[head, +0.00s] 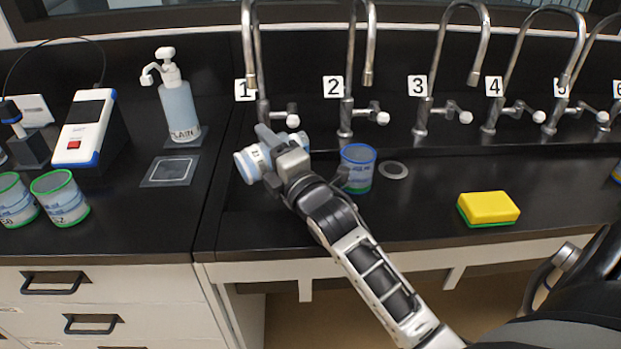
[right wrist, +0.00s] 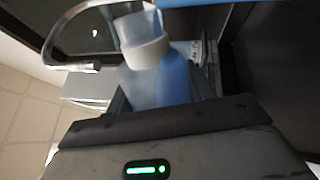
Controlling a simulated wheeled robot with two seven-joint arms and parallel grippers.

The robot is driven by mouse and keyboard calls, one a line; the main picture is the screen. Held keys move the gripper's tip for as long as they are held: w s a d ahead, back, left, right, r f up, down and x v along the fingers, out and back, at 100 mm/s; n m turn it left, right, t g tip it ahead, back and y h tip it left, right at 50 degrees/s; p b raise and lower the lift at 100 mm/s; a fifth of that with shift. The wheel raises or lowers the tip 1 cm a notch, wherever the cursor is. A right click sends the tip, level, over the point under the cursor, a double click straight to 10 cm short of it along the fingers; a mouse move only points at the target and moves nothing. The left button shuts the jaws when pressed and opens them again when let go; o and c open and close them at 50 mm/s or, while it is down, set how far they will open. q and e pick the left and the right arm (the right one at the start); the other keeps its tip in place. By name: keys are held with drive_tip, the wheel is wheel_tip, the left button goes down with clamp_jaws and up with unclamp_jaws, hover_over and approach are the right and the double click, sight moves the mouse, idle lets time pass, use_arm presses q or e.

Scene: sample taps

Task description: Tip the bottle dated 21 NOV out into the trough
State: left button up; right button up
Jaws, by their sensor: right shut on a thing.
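My right gripper (head: 274,151) is shut on a pale blue and white bottle (head: 256,160) below tap 1. The bottle lies tipped on its side, with one end toward the left. The fingers hide its middle, and I cannot read its date. In the right wrist view, a translucent blue bottle body (right wrist: 160,85) with a white collar shows beyond the gripper. The dark trough (head: 440,160) runs along the wall under the taps; whether anything flows into it cannot be seen. My left gripper is not in view.
A blue-rimmed container (head: 358,168) stands just right of my gripper, beside a grey ring (head: 393,170). A yellow sponge (head: 488,207) lies farther right. Tap 1 (head: 250,60) rises close behind. At left are a pump bottle (head: 180,108), a meter (head: 85,128) and green-rimmed containers (head: 62,200).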

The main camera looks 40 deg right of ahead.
use_arm(q)
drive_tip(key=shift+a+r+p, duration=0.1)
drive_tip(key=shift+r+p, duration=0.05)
drive_tip(key=shift+p, duration=0.3)
use_arm(e)
drive_tip(key=shift+d+f+m+h, duration=0.15)
drive_tip(key=shift+f+m+h, duration=0.1)
drive_tip(key=shift+m, duration=0.65)
drive_tip(key=shift+d+f+m+h, duration=0.1)
drive_tip(key=shift+f+m+h, duration=0.15)
drive_tip(key=shift+m, duration=0.65)
idle(0.7)
use_arm(q)
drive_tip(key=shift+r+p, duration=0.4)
drive_tip(key=shift+p, duration=0.25)
use_arm(e)
drive_tip(key=shift+d+r+m, duration=0.2)
drive_tip(key=shift+r+m, duration=0.25)
drive_tip(key=shift+m, duration=0.35)
use_arm(q)
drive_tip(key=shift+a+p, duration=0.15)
drive_tip(key=shift+p, duration=0.2)
use_arm(e)
drive_tip(key=shift+d+r+m, duration=0.1)
drive_tip(key=shift+m, duration=0.3)
